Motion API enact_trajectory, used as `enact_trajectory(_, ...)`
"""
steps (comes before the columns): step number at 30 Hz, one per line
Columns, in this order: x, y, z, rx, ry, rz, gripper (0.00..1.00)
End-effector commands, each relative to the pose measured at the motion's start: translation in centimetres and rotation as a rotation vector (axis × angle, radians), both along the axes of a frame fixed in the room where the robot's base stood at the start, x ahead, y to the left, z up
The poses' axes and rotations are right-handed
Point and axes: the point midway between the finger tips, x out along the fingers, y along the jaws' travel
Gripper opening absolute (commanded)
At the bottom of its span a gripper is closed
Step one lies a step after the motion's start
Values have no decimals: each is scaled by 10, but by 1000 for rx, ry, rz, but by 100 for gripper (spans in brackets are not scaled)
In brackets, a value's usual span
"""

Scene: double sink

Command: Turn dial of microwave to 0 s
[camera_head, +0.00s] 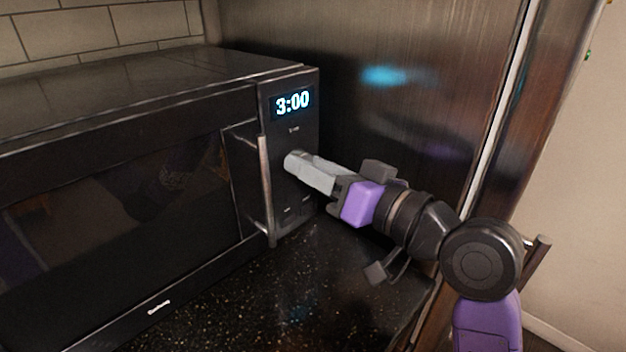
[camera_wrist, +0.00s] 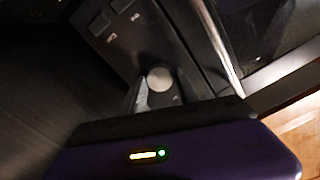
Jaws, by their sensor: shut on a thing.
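The black microwave (camera_head: 130,165) stands on the counter with its door shut. Its display (camera_head: 293,103) at the top of the control panel reads 3:00. In the wrist view the round grey dial (camera_wrist: 160,78) sits between my gripper's fingertips on the dark panel. In the head view my gripper (camera_head: 298,162) reaches in from the right, with its fingers at the panel below the display. The fingers are shut on the dial and hide most of it there. Small buttons (camera_wrist: 112,37) show on the panel beyond the dial in the wrist view.
The vertical door handle (camera_head: 266,190) stands out just left of my fingers. A dark shiny upright panel (camera_head: 400,90) rises close on the right of the microwave. The speckled black counter (camera_head: 270,300) is clear in front.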

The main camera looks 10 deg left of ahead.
Motion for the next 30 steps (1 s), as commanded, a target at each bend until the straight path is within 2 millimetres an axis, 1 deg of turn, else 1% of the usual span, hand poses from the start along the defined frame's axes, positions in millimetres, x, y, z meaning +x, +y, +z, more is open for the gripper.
enact_trajectory(1,0,0,-7,-31,-33,1,0)
enact_trajectory(30,-1,1,-7,-599,-759,1,0)
